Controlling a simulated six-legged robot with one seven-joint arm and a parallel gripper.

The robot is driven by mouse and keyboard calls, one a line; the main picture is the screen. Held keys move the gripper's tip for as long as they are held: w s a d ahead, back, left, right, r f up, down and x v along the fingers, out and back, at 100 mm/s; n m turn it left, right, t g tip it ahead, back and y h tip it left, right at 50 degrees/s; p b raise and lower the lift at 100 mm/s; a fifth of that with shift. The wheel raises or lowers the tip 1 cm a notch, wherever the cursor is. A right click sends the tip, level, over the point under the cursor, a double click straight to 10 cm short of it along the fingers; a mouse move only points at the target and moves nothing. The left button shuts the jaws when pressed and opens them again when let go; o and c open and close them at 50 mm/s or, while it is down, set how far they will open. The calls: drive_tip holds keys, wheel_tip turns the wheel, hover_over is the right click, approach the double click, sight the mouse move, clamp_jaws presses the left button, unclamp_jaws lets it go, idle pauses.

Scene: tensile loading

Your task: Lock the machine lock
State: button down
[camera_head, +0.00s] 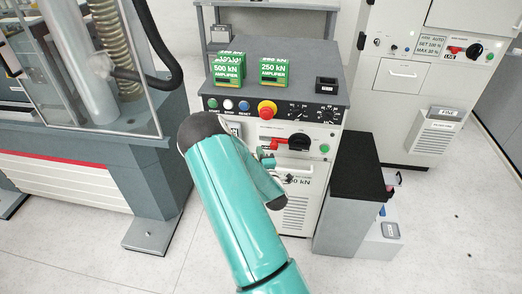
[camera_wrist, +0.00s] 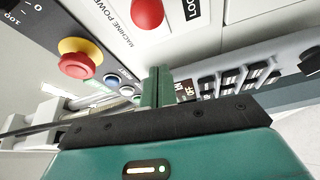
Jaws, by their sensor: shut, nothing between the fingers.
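The grey control cabinet (camera_head: 325,170) stands mid-picture in the head view. In the wrist view a rounded red part (camera_wrist: 147,14) shows at the top edge, beside a partly cut-off label starting "LOC" (camera_wrist: 192,10). My gripper (camera_wrist: 156,82) is shut and empty, with its green fingers together, below and apart from the red part. In the head view my gripper is largely hidden behind my arm, close to the cabinet front under the switch.
A red and yellow emergency stop (camera_head: 267,109) sits above the switch; it also shows in the wrist view (camera_wrist: 77,60). Two green amplifier boxes (camera_head: 228,68) stand on top. A black-topped unit (camera_head: 357,170) stands right. Another cabinet (camera_head: 395,75) is behind right.

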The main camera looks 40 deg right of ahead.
drive_tip(key=v, duration=0.6)
drive_tip(key=shift+s+a, duration=0.2)
drive_tip(key=shift+s, duration=0.2)
